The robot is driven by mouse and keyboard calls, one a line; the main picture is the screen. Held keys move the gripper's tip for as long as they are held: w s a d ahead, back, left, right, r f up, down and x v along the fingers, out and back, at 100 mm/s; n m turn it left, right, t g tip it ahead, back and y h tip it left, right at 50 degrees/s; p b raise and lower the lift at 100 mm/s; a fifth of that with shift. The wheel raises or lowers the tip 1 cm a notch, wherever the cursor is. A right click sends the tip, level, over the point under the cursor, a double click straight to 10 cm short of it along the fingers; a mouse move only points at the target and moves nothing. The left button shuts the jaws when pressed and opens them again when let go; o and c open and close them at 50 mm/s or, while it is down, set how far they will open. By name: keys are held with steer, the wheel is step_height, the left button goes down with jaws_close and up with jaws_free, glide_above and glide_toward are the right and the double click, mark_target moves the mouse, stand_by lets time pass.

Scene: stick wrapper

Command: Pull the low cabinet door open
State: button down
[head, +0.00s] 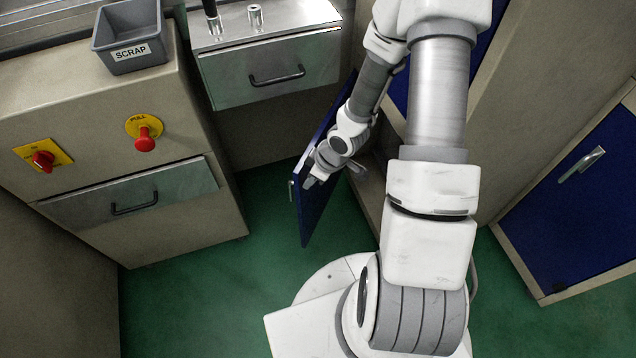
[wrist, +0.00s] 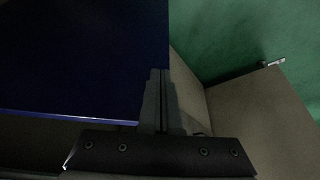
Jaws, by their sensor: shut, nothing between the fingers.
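The low cabinet's blue door (head: 316,213) stands swung well open in the head view, seen nearly edge-on. Its small metal handle (head: 291,190) is on the left, outer face. My gripper (head: 310,181) is at the door's right, inner side, close to the panel. In the wrist view the blue door (wrist: 80,60) fills the upper left, and my shut, empty gripper (wrist: 160,75) lies along its edge. Whether the fingers touch the panel I cannot tell. The cabinet's opening is largely hidden behind my arm.
A second blue door (head: 560,225) with a metal handle (head: 582,163) is shut at the right. Grey drawers (head: 270,72) and a machine with red knobs (head: 146,143) stand at the left. Green floor (head: 262,225) is clear left of the open door.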

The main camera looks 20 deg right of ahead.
steer(key=shift+w+a+f+b, duration=0.1)
steer(key=shift+w+a+b, duration=0.2)
steer(key=shift+w+a, duration=0.05)
steer(key=w+a+m+b, duration=0.2)
steer(key=w+a+b, duration=0.1)
steer(key=w+a, duration=0.7)
steer(key=shift+w+m+t+h, duration=0.3)
steer(key=shift+w+m+h, duration=0.1)
steer(key=shift+w, duration=0.15)
steer(key=shift+s+d, duration=0.1)
